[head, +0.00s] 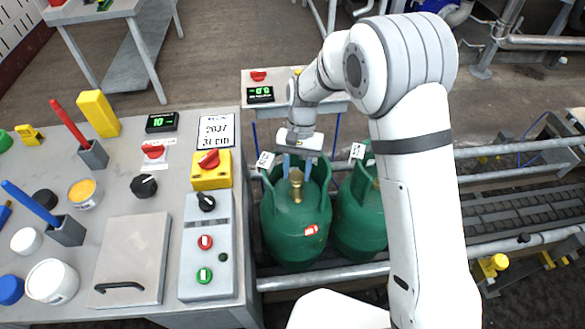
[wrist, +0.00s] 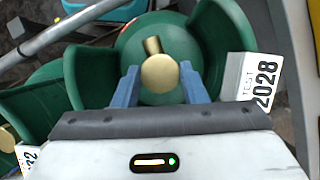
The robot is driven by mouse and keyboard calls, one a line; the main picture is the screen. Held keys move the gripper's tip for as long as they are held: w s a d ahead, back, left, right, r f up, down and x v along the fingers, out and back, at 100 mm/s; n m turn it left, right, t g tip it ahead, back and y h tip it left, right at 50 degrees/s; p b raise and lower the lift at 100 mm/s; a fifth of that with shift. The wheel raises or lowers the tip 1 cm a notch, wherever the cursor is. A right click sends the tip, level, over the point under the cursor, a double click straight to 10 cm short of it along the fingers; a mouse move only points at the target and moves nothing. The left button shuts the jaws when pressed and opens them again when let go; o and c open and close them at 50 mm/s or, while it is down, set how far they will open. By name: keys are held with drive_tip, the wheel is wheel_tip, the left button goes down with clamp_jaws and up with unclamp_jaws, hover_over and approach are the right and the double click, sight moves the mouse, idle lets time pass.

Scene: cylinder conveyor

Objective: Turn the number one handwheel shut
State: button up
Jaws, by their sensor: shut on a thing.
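Two green gas cylinders stand side by side, the left one (head: 290,240) and the right one (head: 355,235), partly behind my arm. The left one has a brass valve with a round brass handwheel (wrist: 160,72) inside its green collar (wrist: 213,40). No number shows on the handwheel. My gripper (head: 297,172) reaches down into this collar from above. In the wrist view its blue fingers (wrist: 160,88) stand on either side of the handwheel and are shut on it. The brass valve body (head: 296,190) shows below the fingers in the head view.
A white tag reading TEST 2028 (wrist: 262,80) hangs on the collar. Conveyor rails (head: 510,145) run to the right. A grey bench (head: 120,200) at left carries a control box (head: 207,245), displays and tools. A small table (head: 290,104) with a display stands behind the cylinders.

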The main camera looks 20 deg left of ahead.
drive_tip(key=shift+w+r, duration=0.1)
drive_tip(key=o, duration=1)
drive_tip(key=shift+c, duration=0.2)
drive_tip(key=v, duration=0.7)
drive_tip(key=shift+r, duration=0.4)
